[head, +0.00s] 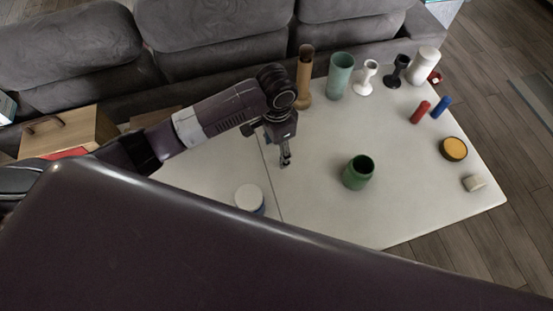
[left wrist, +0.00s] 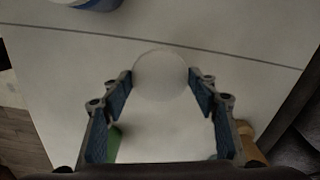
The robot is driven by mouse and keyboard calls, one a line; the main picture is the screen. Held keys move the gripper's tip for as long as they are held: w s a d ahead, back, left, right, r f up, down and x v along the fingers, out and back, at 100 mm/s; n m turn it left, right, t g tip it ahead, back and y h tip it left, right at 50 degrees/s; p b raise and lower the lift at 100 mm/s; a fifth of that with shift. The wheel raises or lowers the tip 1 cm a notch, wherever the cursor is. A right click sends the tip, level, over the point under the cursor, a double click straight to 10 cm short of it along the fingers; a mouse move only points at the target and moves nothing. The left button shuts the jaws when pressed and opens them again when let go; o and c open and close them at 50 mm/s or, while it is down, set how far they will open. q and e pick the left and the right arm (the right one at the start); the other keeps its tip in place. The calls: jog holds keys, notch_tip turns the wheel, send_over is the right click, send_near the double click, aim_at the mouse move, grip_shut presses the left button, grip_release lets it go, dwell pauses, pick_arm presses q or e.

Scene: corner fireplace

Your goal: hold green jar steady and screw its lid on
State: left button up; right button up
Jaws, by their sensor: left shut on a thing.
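The green jar (head: 358,173) stands upright and open-topped on the white table, with its dark inside showing. My left gripper (head: 285,160) is above the table, to the left of the jar and apart from it. In the left wrist view its fingers (left wrist: 160,90) are shut on a pale round disc (left wrist: 160,75), which looks like a lid. The disc cannot be made out in the head view. A bit of green, likely the jar (left wrist: 114,143), shows behind one finger. My right gripper is not in view.
A white-topped blue container (head: 249,198) stands at the front left. A wooden bottle (head: 304,77), teal cup (head: 340,76), goblets and a white cylinder line the back. Red and blue cylinders, a yellow disc (head: 454,148) and a beige block (head: 474,183) lie right. Table around the jar is clear.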

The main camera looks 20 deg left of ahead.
aim_at(277, 153)
pick_arm(q)
notch_tip(277, 153, up, 12)
jog(key=shift+f, duration=0.2)
dwell(0.4)
